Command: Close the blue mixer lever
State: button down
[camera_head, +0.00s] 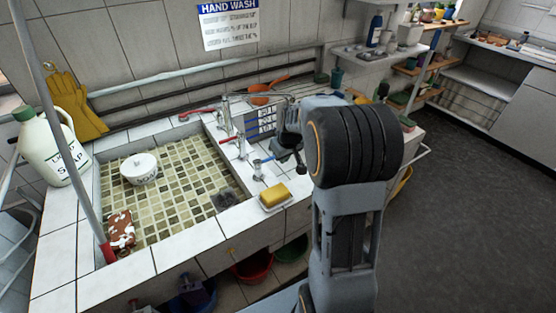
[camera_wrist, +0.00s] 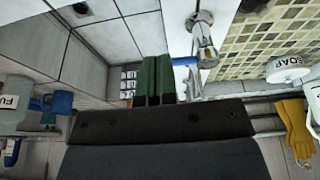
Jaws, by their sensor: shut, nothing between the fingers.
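The mixer tap (camera_head: 258,172) with the blue lever (camera_head: 264,160) stands on the right rim of the tiled sink, behind the yellow sponge. In the wrist view the chrome tap (camera_wrist: 203,42) is at the top right of centre, and the blue lever (camera_wrist: 185,62) reaches left from it. My gripper (camera_head: 283,157) is beside the lever, on its right in the head view. In the wrist view its green fingers (camera_wrist: 156,66) are together and empty, just left of the lever. I cannot tell whether they touch it.
A yellow sponge (camera_head: 274,194) lies in a dish in front of the blue lever. A soap jug (camera_head: 54,150) stands at left. Open floor lies to the right.

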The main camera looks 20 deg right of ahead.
aim_at(273, 158)
jog(key=s+b+v, duration=0.1)
jog(key=b+v, duration=0.5)
jog(key=v, duration=0.1)
jog(key=shift+m, duration=0.4)
jog(key=shift+w+a+f, duration=0.2)
jog(key=shift+w+f, duration=0.95)
jog(key=shift+f, duration=0.45)
jog(key=shift+w+a+f, duration=0.2)
jog(key=shift+w+f, duration=0.95)
jog(key=shift+f, duration=0.45)
jog(key=shift+w+a+f, duration=0.2)
jog(key=shift+w+f, duration=0.9)
jog(key=shift+f, duration=0.5)
jog(key=shift+w+f, duration=0.1)
jog(key=shift+w, duration=0.5)
jog(key=shift+s, duration=0.1)
